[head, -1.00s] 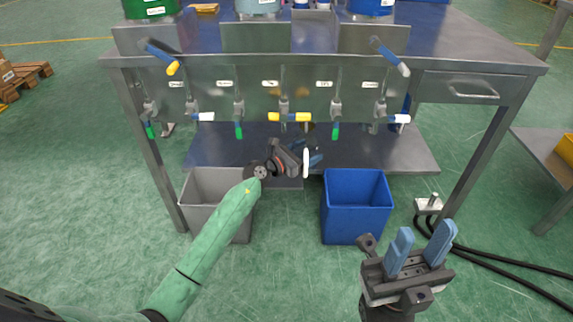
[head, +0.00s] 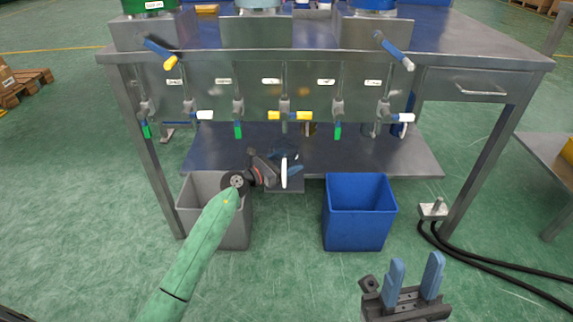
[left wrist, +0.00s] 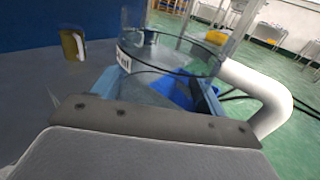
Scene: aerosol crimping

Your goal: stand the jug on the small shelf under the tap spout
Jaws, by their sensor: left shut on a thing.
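My left gripper (head: 285,160) is shut on the clear jug (left wrist: 170,40), whose white handle (left wrist: 262,90) shows to the right in the left wrist view. In the head view the jug is mostly hidden by the gripper; its white handle (head: 284,172) shows. The gripper is in front of the lower shelf, below the row of taps. The small shelf (head: 285,188) juts forward from the table's lower shelf, and the jug appears above or in front of it; the gap cannot be told. A tap with a yellow handle (head: 290,115) is above it. My right gripper (head: 413,277) is open and empty.
A grey bin (head: 214,222) and a blue bin (head: 359,215) stand on the floor at either side. A brownish jug with a white handle (left wrist: 72,45) stands on the lower shelf (head: 370,155). Black hoses (head: 490,262) lie at the right.

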